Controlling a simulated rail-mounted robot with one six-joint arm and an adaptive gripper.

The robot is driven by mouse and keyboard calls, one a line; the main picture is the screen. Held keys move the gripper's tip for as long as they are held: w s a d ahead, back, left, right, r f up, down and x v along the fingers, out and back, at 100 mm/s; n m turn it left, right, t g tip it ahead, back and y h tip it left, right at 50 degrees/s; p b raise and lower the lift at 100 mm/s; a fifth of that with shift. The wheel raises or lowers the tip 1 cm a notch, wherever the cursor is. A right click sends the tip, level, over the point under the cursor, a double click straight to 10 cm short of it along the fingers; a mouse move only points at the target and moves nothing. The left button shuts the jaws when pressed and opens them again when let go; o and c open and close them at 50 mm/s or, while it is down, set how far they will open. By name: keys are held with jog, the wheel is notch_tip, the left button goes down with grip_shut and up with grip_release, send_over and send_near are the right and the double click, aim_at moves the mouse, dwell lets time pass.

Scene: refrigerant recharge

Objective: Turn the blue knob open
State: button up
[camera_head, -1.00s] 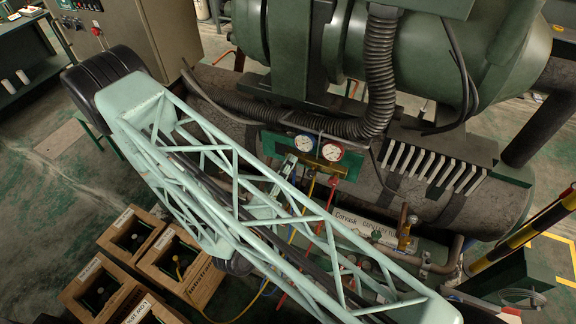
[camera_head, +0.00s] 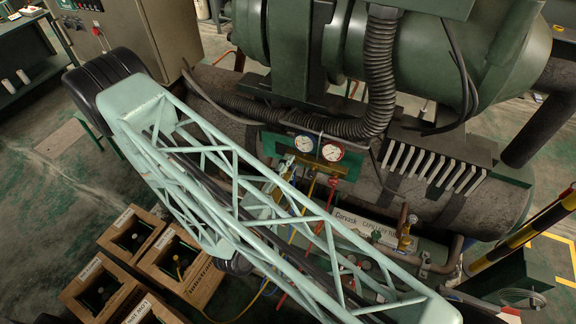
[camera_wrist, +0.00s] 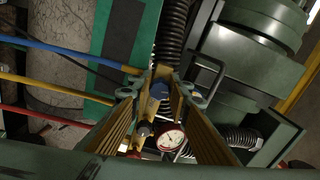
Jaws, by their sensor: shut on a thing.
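My gripper (camera_wrist: 160,78) shows in the wrist view with its long yellow-brown fingers on either side of the blue knob (camera_wrist: 158,91). The fingers are shut on the knob, which shows between their tips. The knob belongs to the gauge manifold, whose red-rimmed gauge (camera_wrist: 171,138) shows just below it. In the head view the manifold has a blue-rimmed gauge (camera_head: 304,144) and a red-rimmed gauge (camera_head: 332,151). My arm's pale green truss covers most of the gripper there, and the blue knob cannot be made out.
Blue (camera_wrist: 65,47), yellow (camera_wrist: 60,88) and red hoses (camera_wrist: 50,117) run left from the manifold in the wrist view. A thick corrugated hose (camera_head: 379,70) and the green machine stand behind it. Wooden crates (camera_head: 133,233) sit on the floor at lower left.

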dwell(0.3)
jog(key=o, duration=0.9)
jog(key=shift+c, duration=0.2)
jog(key=shift+s+a, duration=0.1)
jog(key=shift+s, duration=0.1)
jog(key=v, duration=1.1)
jog(key=shift+s, duration=0.25)
dwell(0.7)
